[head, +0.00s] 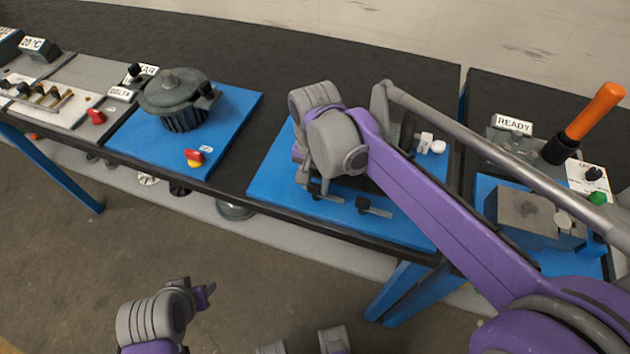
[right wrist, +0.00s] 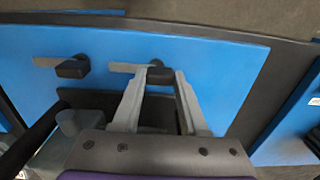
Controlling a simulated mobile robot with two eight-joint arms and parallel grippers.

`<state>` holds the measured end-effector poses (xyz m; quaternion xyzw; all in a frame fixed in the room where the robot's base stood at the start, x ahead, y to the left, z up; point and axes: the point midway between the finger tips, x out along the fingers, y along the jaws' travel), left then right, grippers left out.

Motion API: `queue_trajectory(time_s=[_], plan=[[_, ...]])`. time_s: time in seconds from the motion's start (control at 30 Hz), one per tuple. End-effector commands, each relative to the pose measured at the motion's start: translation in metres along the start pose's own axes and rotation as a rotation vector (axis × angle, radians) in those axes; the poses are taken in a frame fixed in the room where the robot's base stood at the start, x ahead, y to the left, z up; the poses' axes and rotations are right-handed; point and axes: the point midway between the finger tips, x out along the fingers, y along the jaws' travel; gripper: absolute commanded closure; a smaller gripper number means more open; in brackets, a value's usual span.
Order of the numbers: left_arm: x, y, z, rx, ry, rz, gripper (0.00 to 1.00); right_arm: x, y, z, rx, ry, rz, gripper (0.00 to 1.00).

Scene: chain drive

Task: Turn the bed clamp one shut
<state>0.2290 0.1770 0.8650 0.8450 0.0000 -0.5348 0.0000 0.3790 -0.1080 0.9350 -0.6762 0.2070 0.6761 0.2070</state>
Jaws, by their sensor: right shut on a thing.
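Two bed clamps, each a grey bar with a black handle, lie along the front of the blue plate. One clamp (right wrist: 122,67) has its black handle between the fingers of my right gripper (right wrist: 160,80), which is shut on it. The other clamp (right wrist: 72,68) stands free beside it; it also shows in the head view (head: 374,208). In the head view my right gripper (head: 317,188) reaches down at the front left of the plate. I cannot read which clamp is number one. My left gripper (head: 203,295) hangs low over the floor; its jaw opening is unclear.
My right arm hides most of the machine on the blue plate (head: 268,185). To the left a dark grey pot (head: 178,92) stands on another blue plate. The table front is clear.

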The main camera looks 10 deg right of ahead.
Motion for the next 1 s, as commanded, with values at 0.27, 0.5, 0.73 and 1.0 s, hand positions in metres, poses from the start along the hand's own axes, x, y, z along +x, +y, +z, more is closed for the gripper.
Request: queue_trajectory(time_s=[0.27,0.5,0.73,1.0], plan=[[-0.001,0.000,-0.001,0.000,0.000,0.000,0.50,0.000,0.000,0.000,-0.036,0.000,0.000,1.00],[-0.004,0.000,-0.003,0.000,0.002,0.000,0.50,-0.001,0.000,0.001,-0.169,0.000,0.000,1.00],[-0.008,0.000,-0.005,0.000,0.003,0.000,0.50,-0.001,0.000,0.002,-0.374,0.000,0.000,1.00],[-0.011,0.000,-0.008,0.000,0.005,0.000,0.50,-0.001,0.001,0.003,-0.631,0.000,0.000,1.00]])
